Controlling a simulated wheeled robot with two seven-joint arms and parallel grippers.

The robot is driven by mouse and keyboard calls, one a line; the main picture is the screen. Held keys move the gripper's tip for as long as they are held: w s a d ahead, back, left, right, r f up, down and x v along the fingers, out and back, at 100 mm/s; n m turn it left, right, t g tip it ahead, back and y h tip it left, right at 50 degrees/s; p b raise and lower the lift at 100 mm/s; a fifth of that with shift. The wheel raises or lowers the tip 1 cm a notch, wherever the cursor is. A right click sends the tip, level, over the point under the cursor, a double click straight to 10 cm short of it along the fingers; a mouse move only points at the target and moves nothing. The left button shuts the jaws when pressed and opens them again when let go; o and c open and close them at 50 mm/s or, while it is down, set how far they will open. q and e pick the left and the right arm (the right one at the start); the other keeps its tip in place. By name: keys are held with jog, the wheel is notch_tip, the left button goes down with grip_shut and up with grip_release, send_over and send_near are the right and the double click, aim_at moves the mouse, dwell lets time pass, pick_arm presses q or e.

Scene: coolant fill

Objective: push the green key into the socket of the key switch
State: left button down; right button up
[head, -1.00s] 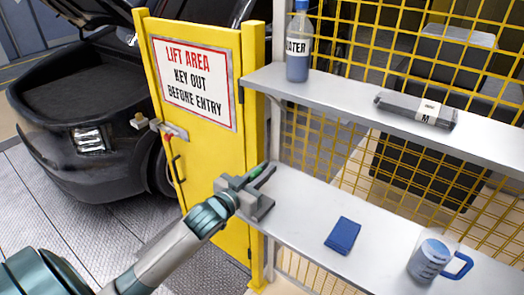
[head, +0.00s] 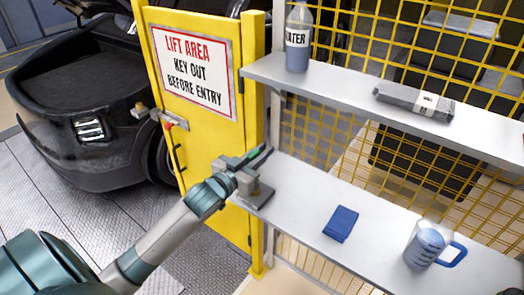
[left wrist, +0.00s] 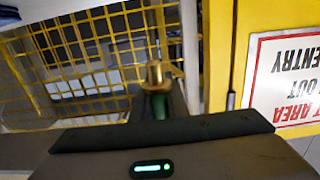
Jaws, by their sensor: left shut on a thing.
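My left gripper (head: 256,158) is above the near left end of the lower shelf, shut on the green key. The green key (left wrist: 160,106) shows between the fingers in the left wrist view, with a brass-coloured end (left wrist: 155,75) sticking out beyond them. In the head view the fingers mostly hide the key. A grey block on a flat base (head: 258,193) stands on the shelf just below the gripper. A metal fitting (head: 172,118) with a small red part is on the yellow gate. I cannot make out the key switch's socket. My right gripper is not in view.
The yellow gate (head: 205,140) with its sign stands left of the gripper. The lower shelf (head: 300,205) holds a blue cloth (head: 341,224) and a jug (head: 428,246). The upper shelf (head: 340,82) holds a bottle (head: 298,42) and a grey pack (head: 413,101). Yellow mesh stands behind.

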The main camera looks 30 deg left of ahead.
pick_arm(q)
jog(key=shift+f+b, duration=1.1)
jog(key=shift+f, duration=1.65)
jog(key=shift+p, duration=0.3)
jog(key=shift+p, duration=0.3)
dwell(0.3)
jog(key=shift+f+b, duration=0.4)
jog(key=shift+f, duration=0.35)
dwell(0.4)
jog(key=shift+f+b, duration=0.5)
jog(key=shift+f, duration=0.5)
jog(key=c, duration=1.7)
grip_release()
